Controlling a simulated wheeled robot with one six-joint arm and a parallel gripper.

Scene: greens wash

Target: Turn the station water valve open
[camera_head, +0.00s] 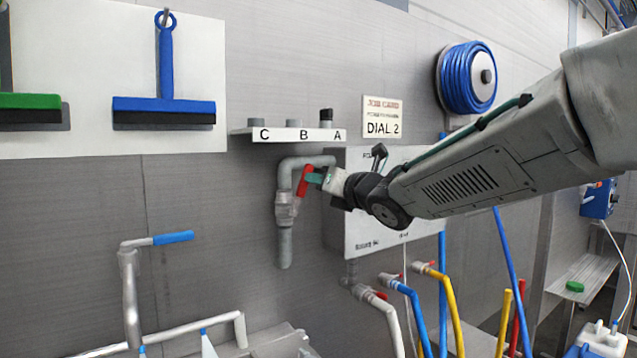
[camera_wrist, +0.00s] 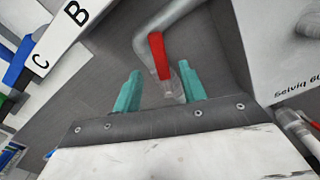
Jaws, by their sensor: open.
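The station water valve has a red lever handle (camera_head: 304,181) on a grey pipe (camera_head: 284,205) that bends out of the wall box and runs down. My gripper (camera_head: 316,178) is at the lever, coming in from the right. In the wrist view, the teal fingertips (camera_wrist: 161,88) stand apart, with the red lever (camera_wrist: 159,56) showing between and just beyond them. The lever looks slanted, close to in line with the downward pipe. I cannot tell whether a finger touches it. My gripper hides part of the box behind it.
A shelf (camera_head: 290,134) marked C, B, A juts out just above the valve. A white panel box (camera_head: 385,235) lies behind my arm. Small red-handled valves (camera_head: 388,280) with coloured hoses sit below. A blue-handled tap (camera_head: 173,238) stands at left.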

